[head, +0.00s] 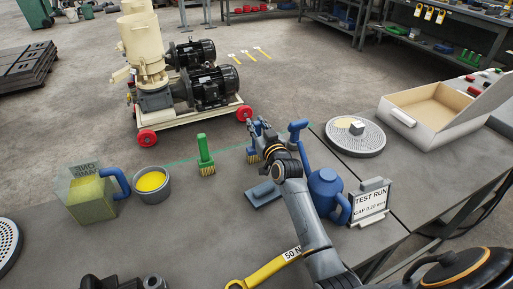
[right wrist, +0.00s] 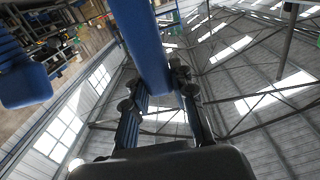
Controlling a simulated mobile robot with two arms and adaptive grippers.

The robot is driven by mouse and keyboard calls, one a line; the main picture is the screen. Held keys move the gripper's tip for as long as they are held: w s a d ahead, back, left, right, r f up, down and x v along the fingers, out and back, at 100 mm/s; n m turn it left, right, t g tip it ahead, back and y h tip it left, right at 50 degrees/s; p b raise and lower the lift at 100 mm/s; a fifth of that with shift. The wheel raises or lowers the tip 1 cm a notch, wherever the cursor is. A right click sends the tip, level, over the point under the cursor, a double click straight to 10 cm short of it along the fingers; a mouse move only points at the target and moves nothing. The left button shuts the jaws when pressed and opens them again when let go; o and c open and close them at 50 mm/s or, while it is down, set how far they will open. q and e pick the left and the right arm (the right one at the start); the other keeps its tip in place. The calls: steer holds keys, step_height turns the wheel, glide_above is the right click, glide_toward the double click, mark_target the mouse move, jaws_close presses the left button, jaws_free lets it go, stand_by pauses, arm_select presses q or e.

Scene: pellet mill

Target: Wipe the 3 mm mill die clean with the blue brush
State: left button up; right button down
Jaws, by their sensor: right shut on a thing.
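My right gripper (head: 258,128) is shut on the blue brush (head: 252,150), held upright with its tan bristles down, over the table's far edge. Its blue handle (right wrist: 145,45) runs between the fingers in the right wrist view. A round perforated die (head: 356,148) lies at the right, with a pale powder patch and a small light block on top. Another perforated disc (head: 7,245) is cut off at the left edge. I cannot read a size on either disc. A dark part of my left arm shows at the bottom edge; its finger state is unclear.
A green brush (head: 205,158) stands left of the blue one. A jug (head: 88,200), a grey cup of yellow stuff (head: 152,184), a blue pad (head: 262,194), a blue can (head: 325,190), a test-run sign (head: 370,203), a yellow wrench (head: 268,270) and an open box (head: 437,108) occupy the table.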

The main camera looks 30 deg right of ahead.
steer(key=shift+r, duration=0.1)
steer(key=shift+r+p, duration=3.65)
steer(key=shift+r, duration=0.1)
steer(key=c, duration=1.8)
jaws_free()
jaws_close()
steer(key=shift+f, duration=0.1)
